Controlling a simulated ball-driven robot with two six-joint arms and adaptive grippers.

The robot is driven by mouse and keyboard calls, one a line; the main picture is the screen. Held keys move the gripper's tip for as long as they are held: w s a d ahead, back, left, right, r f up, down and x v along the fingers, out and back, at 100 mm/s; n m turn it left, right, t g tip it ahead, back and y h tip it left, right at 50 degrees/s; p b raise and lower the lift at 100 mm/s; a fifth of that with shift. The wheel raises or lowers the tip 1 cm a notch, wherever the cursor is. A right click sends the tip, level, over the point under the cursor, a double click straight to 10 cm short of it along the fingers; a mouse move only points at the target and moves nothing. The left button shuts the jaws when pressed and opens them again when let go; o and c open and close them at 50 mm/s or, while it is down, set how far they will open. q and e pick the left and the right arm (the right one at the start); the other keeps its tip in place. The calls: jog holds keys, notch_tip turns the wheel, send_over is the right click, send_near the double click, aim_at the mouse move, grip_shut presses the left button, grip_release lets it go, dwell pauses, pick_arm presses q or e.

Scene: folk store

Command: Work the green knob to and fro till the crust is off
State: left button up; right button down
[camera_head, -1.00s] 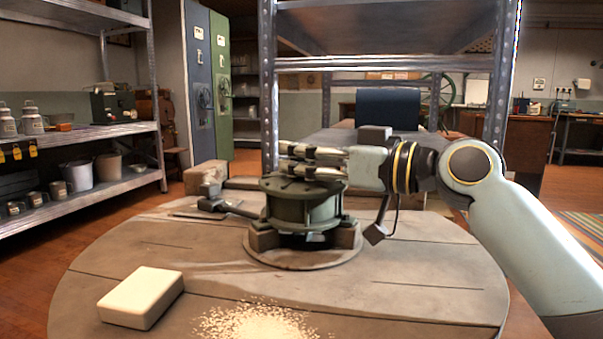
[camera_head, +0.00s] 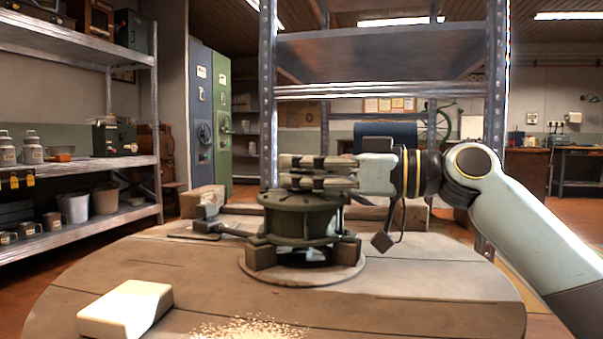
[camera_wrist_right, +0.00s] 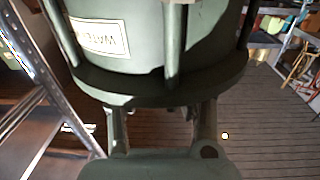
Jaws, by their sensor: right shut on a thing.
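A green round metal housing (camera_head: 300,217) stands on blocks on a round base on the table. My right gripper (camera_head: 284,172) reaches in from the right over its top, fingers level and shut on the green knob, which the fingers mostly hide. In the right wrist view, a green drum (camera_wrist_right: 165,45) with a partly readable white label fills the top, and my right gripper's fingers (camera_wrist_right: 160,125) rise towards its dark lower rim. I cannot make out any crust. My left gripper is not in view.
A cream block (camera_head: 125,310) lies on the round wooden table (camera_head: 400,315) at the front left, with pale crumbs (camera_head: 250,328) beside it. A dark rod (camera_head: 232,231) sticks out left of the housing. Metal shelves (camera_head: 80,165) stand at the left. The table's front right is clear.

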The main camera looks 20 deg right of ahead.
aim_at(344, 197)
jog(key=shift+f, duration=0.1)
jog(key=c, duration=0.9)
grip_release()
jog(key=shift+d, duration=0.1)
jog(key=shift+s+d, duration=0.1)
jog(key=v, duration=0.5)
jog(key=shift+s+d, duration=0.2)
jog(key=shift+s, duration=0.05)
jog(key=shift+v, duration=0.85)
